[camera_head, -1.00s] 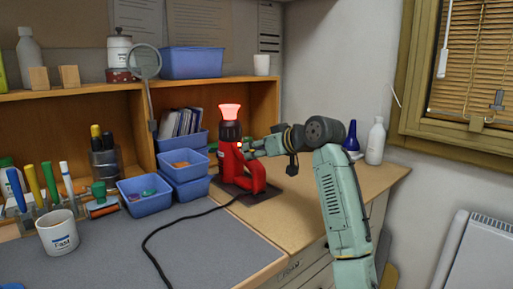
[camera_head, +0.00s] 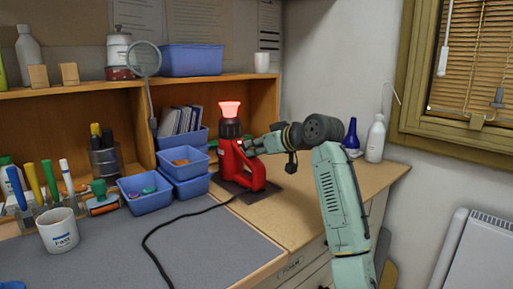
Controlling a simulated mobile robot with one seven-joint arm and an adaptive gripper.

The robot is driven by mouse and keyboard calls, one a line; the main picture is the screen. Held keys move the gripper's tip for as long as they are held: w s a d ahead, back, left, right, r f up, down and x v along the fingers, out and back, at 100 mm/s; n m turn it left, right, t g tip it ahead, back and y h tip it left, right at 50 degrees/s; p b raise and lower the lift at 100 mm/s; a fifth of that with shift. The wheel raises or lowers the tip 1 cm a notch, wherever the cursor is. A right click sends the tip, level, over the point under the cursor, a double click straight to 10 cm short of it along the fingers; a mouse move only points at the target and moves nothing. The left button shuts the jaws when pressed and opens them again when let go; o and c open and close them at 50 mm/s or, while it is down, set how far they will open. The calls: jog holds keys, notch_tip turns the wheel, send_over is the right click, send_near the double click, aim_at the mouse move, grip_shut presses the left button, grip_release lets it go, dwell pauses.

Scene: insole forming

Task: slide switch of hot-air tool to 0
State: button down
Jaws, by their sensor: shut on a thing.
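The red hot-air tool (camera_head: 229,166) stands upright on a dark base plate at the back of the bench. Its flared top nozzle (camera_head: 230,108) glows light red above a dark collar. My gripper (camera_head: 248,147) comes in from the right and is shut at the upper right side of the red body, by the handle loop. The switch is too small and too covered by my fingers to make out, so its position cannot be read.
Blue bins (camera_head: 146,193) stand left of the tool. A black cable (camera_head: 160,237) runs forward over the grey mat (camera_head: 215,245). A blue bottle (camera_head: 351,136) and a white bottle (camera_head: 375,140) stand behind my arm. The wooden bench top right of the tool is mostly clear.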

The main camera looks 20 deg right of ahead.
aim_at(239, 142)
dwell(0.4)
jog(key=w+r+p, duration=0.1)
jog(key=w+a+p, duration=0.1)
jog(key=p, duration=0.1)
jog(key=shift+w+r, duration=0.35)
jog(key=shift+r, duration=0.05)
jog(key=shift+w, duration=0.1)
jog(key=c, duration=1.6)
grip_release()
jog(key=shift+f, duration=0.15)
jog(key=v, duration=1.2)
